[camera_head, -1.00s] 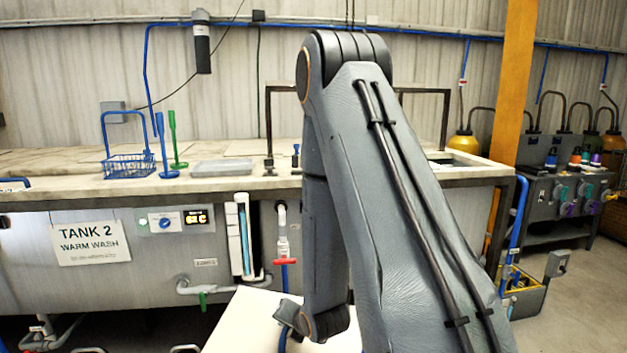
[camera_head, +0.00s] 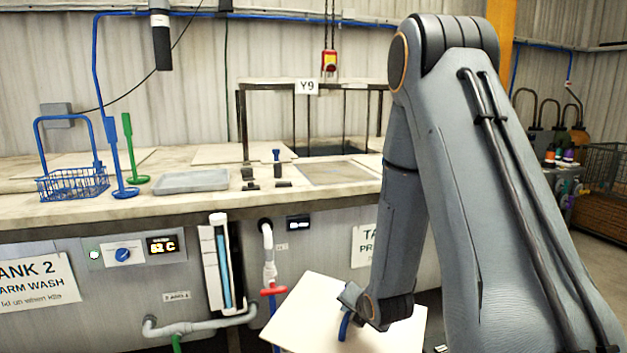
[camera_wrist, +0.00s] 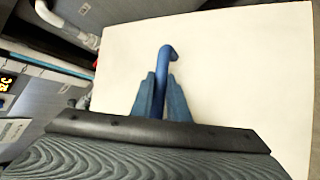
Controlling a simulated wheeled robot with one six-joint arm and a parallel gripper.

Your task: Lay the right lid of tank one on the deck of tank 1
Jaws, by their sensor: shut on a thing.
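The lid is a flat cream panel (camera_head: 300,312) hanging low in front of the tank fronts. It fills much of the wrist view (camera_wrist: 235,60). Its blue hooked handle (camera_wrist: 165,60) stands up between the two blue fingers of my gripper (camera_wrist: 162,92), which is shut on it. In the head view my gripper (camera_head: 350,300) is partly hidden by my arm. Tank 1's deck (camera_head: 325,196) is the pale worktop behind, higher than the lid. The tank sign (camera_head: 364,246) is partly covered by my arm. The lid is apart from the deck.
The deck holds a grey tray (camera_head: 192,181), small dark fittings (camera_head: 250,180), a blue basket (camera_head: 72,184) and blue and green upright tools (camera_head: 132,150). A dark frame (camera_head: 290,85) stands behind. A pipe with red valve (camera_head: 272,291) runs down the front near the lid.

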